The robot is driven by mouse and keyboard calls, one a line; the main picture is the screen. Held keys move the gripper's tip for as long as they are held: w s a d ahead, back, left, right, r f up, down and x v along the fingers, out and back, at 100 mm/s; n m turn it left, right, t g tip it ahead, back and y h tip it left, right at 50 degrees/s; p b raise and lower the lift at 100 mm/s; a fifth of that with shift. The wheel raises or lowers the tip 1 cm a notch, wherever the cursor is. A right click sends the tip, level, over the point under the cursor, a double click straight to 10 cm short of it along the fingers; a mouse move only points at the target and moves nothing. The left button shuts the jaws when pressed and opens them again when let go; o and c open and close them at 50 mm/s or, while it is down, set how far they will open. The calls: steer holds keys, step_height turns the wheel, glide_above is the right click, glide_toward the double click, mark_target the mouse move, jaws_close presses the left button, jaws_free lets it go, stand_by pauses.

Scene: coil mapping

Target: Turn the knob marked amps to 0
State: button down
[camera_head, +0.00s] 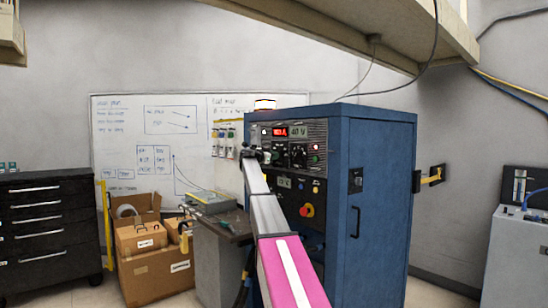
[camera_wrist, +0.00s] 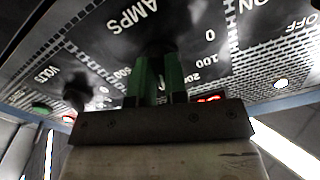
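The amps knob (camera_wrist: 160,38) is a dark, blurred shape on the black panel in the wrist view, under the white word AMPS. Scale marks 0, 100, 200 and 500 show around it. Its pointer is hidden. My gripper (camera_wrist: 158,62) has two green fingers close together, with their tips at the knob. A narrow dark gap shows between them; I cannot tell whether they grip the knob. In the head view my gripper (camera_head: 262,155) reaches the upper left of the blue cabinet's panel, covering the amps knob there.
A second dark knob (camera_wrist: 76,92), by the word VOLTS, sits left of my fingers.

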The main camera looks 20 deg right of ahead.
steer(key=shift+n, duration=0.4)
steer(key=n, duration=2)
steer(key=shift+s+n, duration=0.15)
steer(key=shift+n, duration=0.15)
stand_by(0.4)
steer(key=c, duration=1.1)
jaws_free()
steer(key=shift+r, duration=0.1)
steer(key=shift+c, duration=0.2)
